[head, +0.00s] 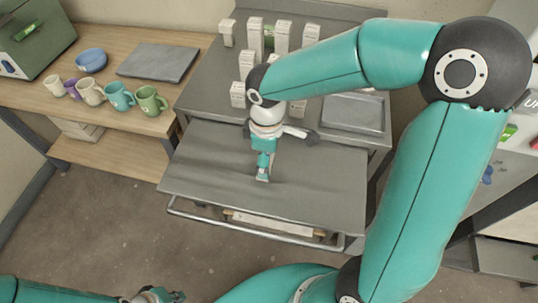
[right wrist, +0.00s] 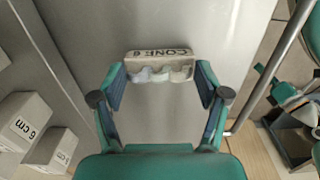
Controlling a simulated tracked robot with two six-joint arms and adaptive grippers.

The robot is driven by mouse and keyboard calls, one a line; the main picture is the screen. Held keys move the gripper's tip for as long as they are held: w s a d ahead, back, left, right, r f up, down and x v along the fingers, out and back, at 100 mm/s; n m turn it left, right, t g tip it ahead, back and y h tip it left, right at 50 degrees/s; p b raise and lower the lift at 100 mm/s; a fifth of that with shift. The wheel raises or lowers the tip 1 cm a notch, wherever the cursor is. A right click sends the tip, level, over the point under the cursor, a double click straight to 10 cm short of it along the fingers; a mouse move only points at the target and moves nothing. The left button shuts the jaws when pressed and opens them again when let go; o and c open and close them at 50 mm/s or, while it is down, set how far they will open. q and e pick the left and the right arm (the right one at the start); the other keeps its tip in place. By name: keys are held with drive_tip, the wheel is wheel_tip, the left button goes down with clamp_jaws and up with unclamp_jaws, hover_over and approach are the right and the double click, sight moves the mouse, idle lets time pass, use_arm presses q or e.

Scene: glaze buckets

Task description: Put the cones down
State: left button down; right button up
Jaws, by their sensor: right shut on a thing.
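The cone pack (right wrist: 160,66) is a pale block marked "CONE 6" with a few small cones in a row. It sits between the fingertips of my right gripper (right wrist: 160,84), which is shut on it. In the head view my right gripper (head: 264,166) points down over the grey pulled-out shelf (head: 215,165), its tip close to the surface. I cannot tell whether the pack touches the shelf. My left gripper (head: 160,296) is low at the bottom edge of the head view, empty as far as it shows, partly cut off.
Several white posts (head: 255,36) stand on the grey top behind the shelf; one (right wrist: 22,118) is marked "6 cm". A grey tray (head: 354,112) lies at their right. Left, a wooden table (head: 120,123) holds mugs (head: 118,95) and a blue bowl (head: 91,60). The shelf is otherwise clear.

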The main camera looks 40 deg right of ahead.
drive_tip(key=o, duration=1.2)
wheel_tip(320, 180, up, 12)
drive_tip(key=shift+r+p, duration=0.1)
drive_tip(key=shift+p, duration=0.25)
